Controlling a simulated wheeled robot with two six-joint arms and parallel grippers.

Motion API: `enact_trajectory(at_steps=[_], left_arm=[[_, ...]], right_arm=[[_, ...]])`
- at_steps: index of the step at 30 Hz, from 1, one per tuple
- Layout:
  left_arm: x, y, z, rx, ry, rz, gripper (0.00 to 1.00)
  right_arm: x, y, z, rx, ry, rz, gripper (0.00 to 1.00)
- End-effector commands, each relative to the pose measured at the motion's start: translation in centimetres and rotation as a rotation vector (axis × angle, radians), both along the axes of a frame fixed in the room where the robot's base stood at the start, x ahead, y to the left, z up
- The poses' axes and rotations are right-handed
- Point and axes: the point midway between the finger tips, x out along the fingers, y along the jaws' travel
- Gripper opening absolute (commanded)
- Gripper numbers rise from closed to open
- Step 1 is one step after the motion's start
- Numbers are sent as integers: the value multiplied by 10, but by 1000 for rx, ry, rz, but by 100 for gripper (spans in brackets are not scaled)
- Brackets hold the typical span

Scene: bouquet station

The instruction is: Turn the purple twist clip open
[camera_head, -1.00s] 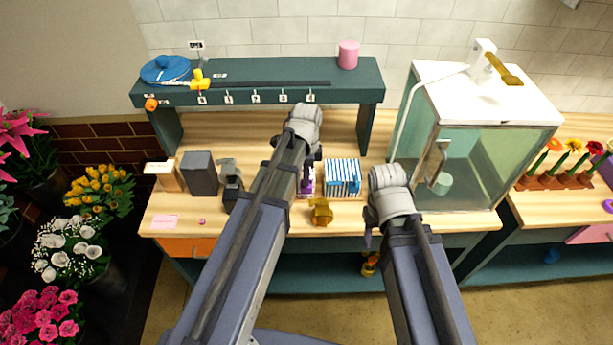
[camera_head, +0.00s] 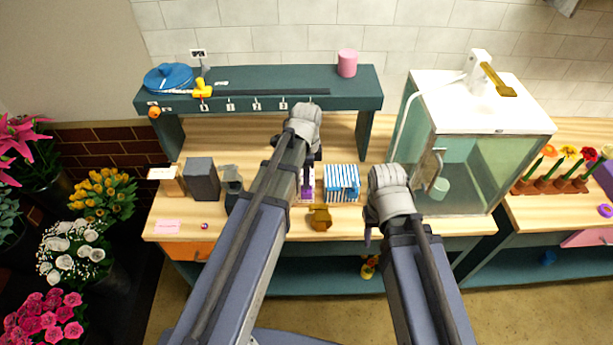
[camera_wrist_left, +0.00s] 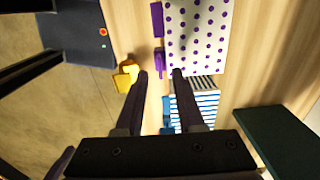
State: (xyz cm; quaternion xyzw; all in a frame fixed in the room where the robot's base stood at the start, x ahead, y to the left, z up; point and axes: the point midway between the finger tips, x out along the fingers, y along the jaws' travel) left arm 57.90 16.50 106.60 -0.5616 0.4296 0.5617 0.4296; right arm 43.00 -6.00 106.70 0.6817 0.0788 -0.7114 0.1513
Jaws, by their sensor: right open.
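The purple twist clip (camera_wrist_left: 160,62) shows in the left wrist view beside a white bag with purple dots (camera_wrist_left: 202,38). A second purple piece (camera_wrist_left: 157,18) lies along the same bag edge. My left gripper (camera_wrist_left: 160,76) has its two fingers apart, one on either side of the clip's line; I cannot tell whether they touch it. In the head view my left arm mostly hides this spot, with only a little purple and white (camera_head: 308,186) showing beside it. My right gripper (camera_head: 369,236) is open, over the front of the bench, right of the striped box, mostly hidden by its wrist.
A blue-and-white striped box (camera_head: 342,181) and a yellow object (camera_head: 320,218) stand near the clip. A teal shelf (camera_head: 260,101) rises behind. A glass cabinet (camera_head: 475,160) stands at right. Dark grey blocks (camera_head: 201,179) stand at left. The front left bench is fairly clear.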

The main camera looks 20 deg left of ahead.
Motion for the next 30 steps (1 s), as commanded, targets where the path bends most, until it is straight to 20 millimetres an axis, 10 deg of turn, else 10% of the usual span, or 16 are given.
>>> enact_trajectory(at_steps=[10,30], left_arm=[[0,0,48,0,0,0,38],[-6,-5,42,3,2,26,38]], right_arm=[[0,0,48,2,0,-9,50],[0,0,42,2,0,-9,50]])
